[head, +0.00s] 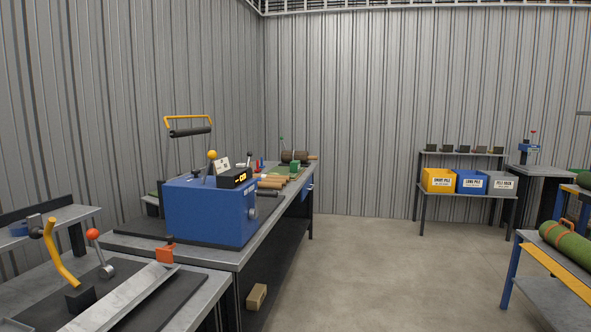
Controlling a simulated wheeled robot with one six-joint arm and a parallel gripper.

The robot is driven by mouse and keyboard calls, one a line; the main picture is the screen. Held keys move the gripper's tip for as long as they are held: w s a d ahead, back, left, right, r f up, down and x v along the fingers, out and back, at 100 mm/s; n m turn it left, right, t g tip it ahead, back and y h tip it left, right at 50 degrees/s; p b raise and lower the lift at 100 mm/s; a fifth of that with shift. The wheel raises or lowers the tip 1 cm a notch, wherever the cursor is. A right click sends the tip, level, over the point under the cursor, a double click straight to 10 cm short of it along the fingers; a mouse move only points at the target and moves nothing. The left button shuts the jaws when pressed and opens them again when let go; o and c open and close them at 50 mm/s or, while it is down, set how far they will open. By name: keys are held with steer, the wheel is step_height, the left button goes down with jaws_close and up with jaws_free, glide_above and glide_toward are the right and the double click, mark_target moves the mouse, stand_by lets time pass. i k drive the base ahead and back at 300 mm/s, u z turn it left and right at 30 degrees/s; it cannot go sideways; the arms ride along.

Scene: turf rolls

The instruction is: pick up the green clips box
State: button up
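A small green block-shaped thing (294,168) sits far back on the long workbench (230,257), near its right edge. It looks like the green clips box, but it is too small for me to read any label. It stands just in front of a dark roll (294,156). Several tan handled tools lie nearer on the bench. My gripper is not in view.
A blue machine (212,212) with a small display stands on the bench's near end. A nearer table (200,290) holds levers and a metal channel. A cardboard box (257,296) is under the bench. Open floor (390,270) lies right of it, before a shelf with bins (438,180).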

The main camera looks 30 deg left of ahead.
mark_target(294, 165)
steer(key=u, duration=0.1)
steer(key=i, duration=2.75)
steer(key=u, duration=0.4)
steer(key=i, duration=2)
steer(key=u, duration=1)
steer(key=i, duration=2)
steer(key=u, duration=0.85)
steer(key=i, duration=0.6)
steer(key=u, duration=0.1)
